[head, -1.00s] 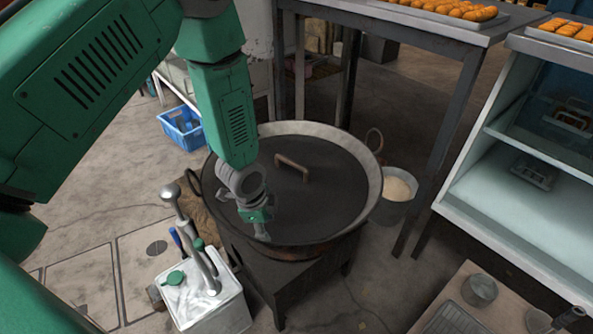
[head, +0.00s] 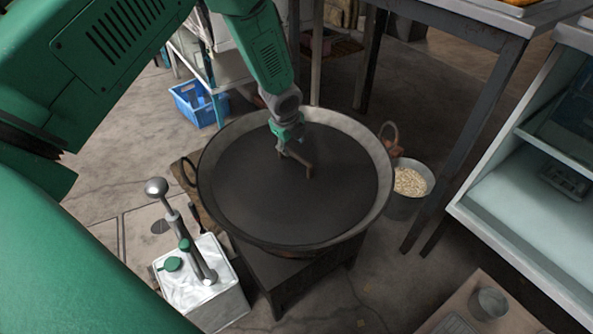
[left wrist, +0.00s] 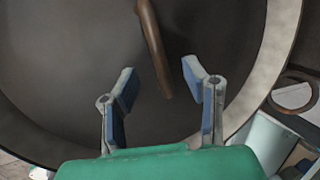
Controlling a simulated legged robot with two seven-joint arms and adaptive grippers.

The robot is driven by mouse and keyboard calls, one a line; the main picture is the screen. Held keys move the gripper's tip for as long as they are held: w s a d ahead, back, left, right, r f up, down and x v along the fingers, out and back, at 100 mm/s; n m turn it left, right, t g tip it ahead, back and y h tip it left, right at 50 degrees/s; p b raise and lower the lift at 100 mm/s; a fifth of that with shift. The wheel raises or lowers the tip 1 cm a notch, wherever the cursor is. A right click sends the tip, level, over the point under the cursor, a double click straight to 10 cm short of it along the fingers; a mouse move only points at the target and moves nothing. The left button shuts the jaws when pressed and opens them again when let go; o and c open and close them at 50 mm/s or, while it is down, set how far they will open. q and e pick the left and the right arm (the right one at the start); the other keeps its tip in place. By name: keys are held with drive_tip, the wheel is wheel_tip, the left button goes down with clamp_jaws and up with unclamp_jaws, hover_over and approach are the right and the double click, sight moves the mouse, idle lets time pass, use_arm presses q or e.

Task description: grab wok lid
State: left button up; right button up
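The wok lid (head: 270,205) is a wide dark disc lying inside the large wok (head: 385,188). It also fills much of the left wrist view (left wrist: 70,70). Its brown bar handle (head: 309,170) is partly hidden by my left gripper (head: 291,148) in the head view. In the left wrist view the handle (left wrist: 153,45) runs down from the top edge, and its lower end lies between the two fingertips in the picture. My left gripper (left wrist: 162,82) is open, with a gap on both sides of the handle. My right gripper is in neither view.
The wok sits on a dark stand. A white container with a pump (head: 205,280) stands at its front left and a pot of pale contents (head: 410,183) at its right. A blue crate (head: 198,104) is behind left. A table and a glass case are at right.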

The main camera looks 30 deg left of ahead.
sight(294, 153)
use_arm(q)
drive_tip(key=shift+x, duration=0.85)
drive_tip(key=shift+a+f, duration=0.25)
drive_tip(key=shift+f, duration=0.1)
drive_tip(key=x, duration=0.2)
drive_tip(key=d+b+x, duration=0.1)
drive_tip(key=x, duration=0.1)
drive_tip(key=shift+f, duration=0.15)
drive_tip(key=shift+a, duration=0.1)
drive_tip(key=shift+a, duration=0.1)
clamp_jaws()
drive_tip(key=shift+w, duration=0.1)
